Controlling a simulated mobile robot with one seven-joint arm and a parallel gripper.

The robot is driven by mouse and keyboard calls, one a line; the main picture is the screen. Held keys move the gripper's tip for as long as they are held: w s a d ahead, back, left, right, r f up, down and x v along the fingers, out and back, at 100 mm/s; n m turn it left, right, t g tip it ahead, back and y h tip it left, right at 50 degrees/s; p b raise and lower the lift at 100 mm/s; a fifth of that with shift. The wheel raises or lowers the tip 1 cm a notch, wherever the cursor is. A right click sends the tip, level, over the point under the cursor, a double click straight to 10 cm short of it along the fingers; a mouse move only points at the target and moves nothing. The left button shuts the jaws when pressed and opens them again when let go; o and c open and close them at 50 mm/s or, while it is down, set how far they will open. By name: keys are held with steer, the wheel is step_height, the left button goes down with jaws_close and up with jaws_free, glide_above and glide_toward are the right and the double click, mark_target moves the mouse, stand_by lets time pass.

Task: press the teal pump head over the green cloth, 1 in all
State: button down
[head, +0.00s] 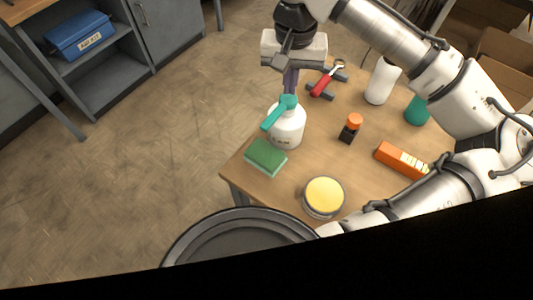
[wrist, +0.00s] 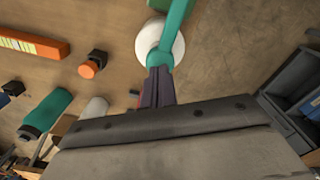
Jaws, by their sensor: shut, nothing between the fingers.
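The white pump bottle (head: 287,128) stands upright near the left edge of the table. Its teal pump head (head: 288,102) has a nozzle pointing down-left, toward the green cloth (head: 265,157), which lies as a thick folded block beside the bottle. My gripper (head: 290,92) is shut and empty, pointing down right above the pump head. In the wrist view, the fingertips (wrist: 158,72) meet the teal head (wrist: 160,58) in the picture; whether they touch or press it I cannot tell. The white bottle (wrist: 145,42) shows behind it.
On the wooden table (head: 365,170) are a yellow-topped tin (head: 324,197), an orange-capped black bottle (head: 351,129), an orange box (head: 400,160), a white bottle (head: 382,82), a teal bottle (head: 417,111) and a red-handled tool (head: 321,86). Floor is free left of the table.

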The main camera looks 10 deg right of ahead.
step_height(320, 180, up, 6)
steer(key=p, duration=0.6)
stand_by(0.4)
